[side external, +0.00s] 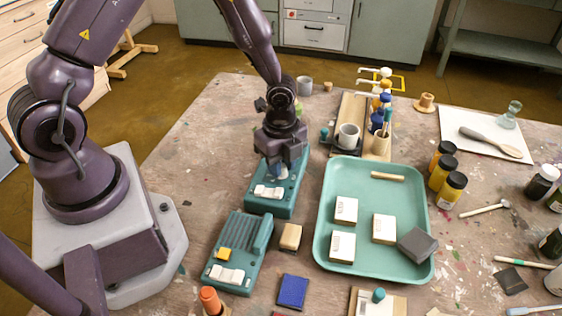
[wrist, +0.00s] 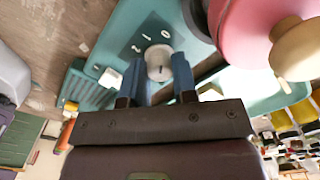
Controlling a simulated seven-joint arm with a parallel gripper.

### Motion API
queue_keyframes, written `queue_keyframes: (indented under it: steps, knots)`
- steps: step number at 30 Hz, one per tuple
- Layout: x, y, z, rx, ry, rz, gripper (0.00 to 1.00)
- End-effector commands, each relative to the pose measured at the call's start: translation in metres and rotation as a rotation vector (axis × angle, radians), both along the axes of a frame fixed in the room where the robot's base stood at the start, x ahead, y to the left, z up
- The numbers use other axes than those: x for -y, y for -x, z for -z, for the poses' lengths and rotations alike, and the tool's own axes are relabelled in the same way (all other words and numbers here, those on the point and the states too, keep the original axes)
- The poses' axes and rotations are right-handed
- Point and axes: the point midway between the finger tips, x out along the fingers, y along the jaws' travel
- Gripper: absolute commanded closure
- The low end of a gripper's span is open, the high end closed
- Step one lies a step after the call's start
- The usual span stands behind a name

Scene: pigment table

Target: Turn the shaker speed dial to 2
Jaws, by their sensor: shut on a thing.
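The white round speed dial (wrist: 158,62) sits on a teal device with the printed marks 0, 1 and 2 along one side, in the wrist view. A short dark line shows on the dial, but I cannot tell which number it points to. My gripper (wrist: 159,75) is shut on the dial, one blue finger at each side. In the side external view my gripper (side external: 279,172) is low over the rear teal device (side external: 288,198), which has white rocker switches (side external: 268,191) at its front. The dial is hidden there by the fingers.
A second teal device (side external: 262,232) with a yellow button stands in front, beside a wooden block (side external: 290,237). A teal tray (side external: 325,215) with white boxes lies close on the right. A rack with a mug (side external: 348,136) stands behind it. A pink round thing (wrist: 245,30) shows near the fingers.

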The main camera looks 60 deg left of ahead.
Motion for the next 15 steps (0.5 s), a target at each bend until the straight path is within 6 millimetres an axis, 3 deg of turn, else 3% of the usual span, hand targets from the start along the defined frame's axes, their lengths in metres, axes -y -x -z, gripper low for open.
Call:
queue_keyframes:
  steps: [15]
  knots:
    - [0.0003, -0.0002, -0.0009, 0.001, -0.001, -0.459, 0.97]
